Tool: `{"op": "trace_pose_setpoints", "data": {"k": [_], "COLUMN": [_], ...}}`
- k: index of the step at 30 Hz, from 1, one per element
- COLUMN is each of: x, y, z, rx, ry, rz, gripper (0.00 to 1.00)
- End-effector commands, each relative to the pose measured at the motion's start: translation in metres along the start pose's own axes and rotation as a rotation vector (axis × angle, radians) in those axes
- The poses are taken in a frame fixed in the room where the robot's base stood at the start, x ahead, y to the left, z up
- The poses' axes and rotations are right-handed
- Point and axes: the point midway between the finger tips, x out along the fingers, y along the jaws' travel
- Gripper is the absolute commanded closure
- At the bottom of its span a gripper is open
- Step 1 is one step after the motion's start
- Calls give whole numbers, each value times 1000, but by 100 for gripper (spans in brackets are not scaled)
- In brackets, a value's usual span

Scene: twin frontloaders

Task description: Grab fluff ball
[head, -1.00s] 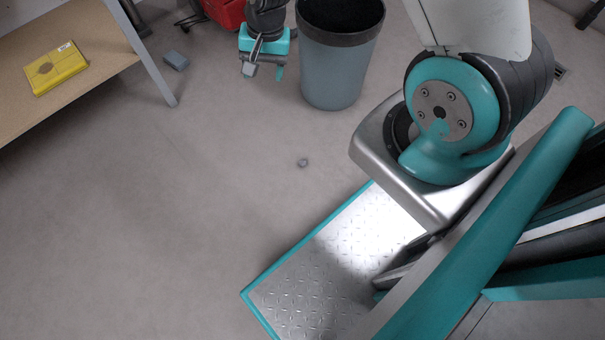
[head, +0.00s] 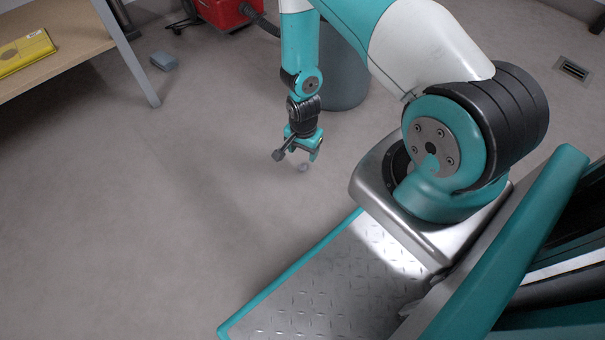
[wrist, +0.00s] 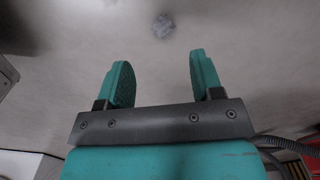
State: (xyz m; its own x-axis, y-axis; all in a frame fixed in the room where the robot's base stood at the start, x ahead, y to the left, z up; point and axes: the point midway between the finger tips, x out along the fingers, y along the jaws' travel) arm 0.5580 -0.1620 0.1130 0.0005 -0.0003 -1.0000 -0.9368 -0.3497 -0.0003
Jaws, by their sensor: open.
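The fluff ball (head: 303,167) is a small grey tuft on the grey floor. In the head view it lies just below my gripper (head: 297,155), close to the fingertips. In the wrist view the fluff ball (wrist: 163,26) shows near the top, beyond the fingertips and roughly centred between them. My gripper (wrist: 160,68) is open, with its two teal fingers spread apart and nothing between them. How high the fingers are above the floor I cannot tell exactly.
A grey bin (head: 345,75) stands behind my arm. A table (head: 85,37) with a yellow package (head: 24,52) is at the upper left, and a blue-grey block (head: 163,61) lies near its leg. A red machine (head: 228,12) is at the back. The floor left of my gripper is clear.

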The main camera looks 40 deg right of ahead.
Motion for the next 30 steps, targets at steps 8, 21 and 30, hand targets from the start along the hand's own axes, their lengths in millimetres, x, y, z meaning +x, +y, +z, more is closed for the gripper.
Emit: {"op": "trace_pose_setpoints", "data": {"k": [8,21,30], "x": [35,79,86], "y": [0,-3,-3], "z": [0,-3,-3], "rx": [-1,-1,-1], "ry": [0,-1,-1], "rz": [0,1,0], "gripper": [40,40,40]}}
